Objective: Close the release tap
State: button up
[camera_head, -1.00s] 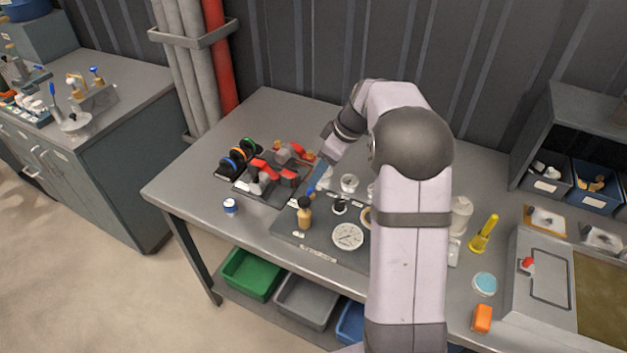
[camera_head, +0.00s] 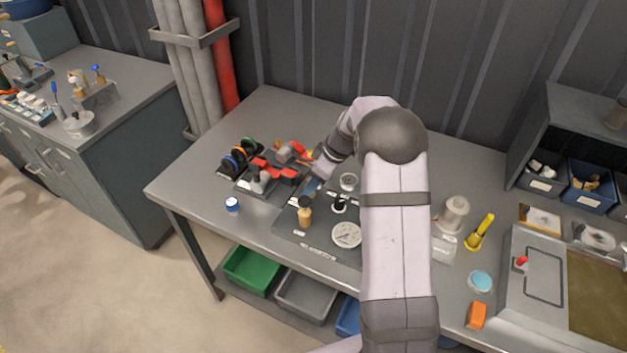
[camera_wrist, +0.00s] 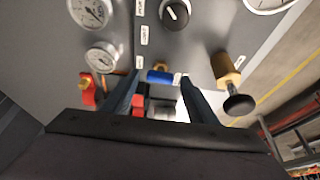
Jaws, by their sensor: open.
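A grey panel with gauges (camera_head: 346,235) lies on the bench. A small blue-handled part, apparently the tap lever (camera_wrist: 163,77), lies crosswise between my fingertips in the wrist view. In the head view, a bit of blue (camera_head: 312,186) shows just below my gripper (camera_head: 318,176). My gripper, also in the wrist view (camera_wrist: 160,80), is open, with one finger on each side of the blue part. I cannot tell whether the fingers touch it. No label naming the release tap is readable. My wrist hides part of the panel in the head view.
A brass knob with a black end (camera_wrist: 232,85) stands close to the right finger. Red-handled valves (camera_head: 270,170) are left of my gripper. A black dial (camera_wrist: 175,14) and round gauges (camera_wrist: 102,57) are nearby. A blue-and-white cap (camera_head: 232,204) sits on free bench at left.

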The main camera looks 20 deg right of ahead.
jog(key=c, duration=1.1)
jog(key=shift+o, duration=0.2)
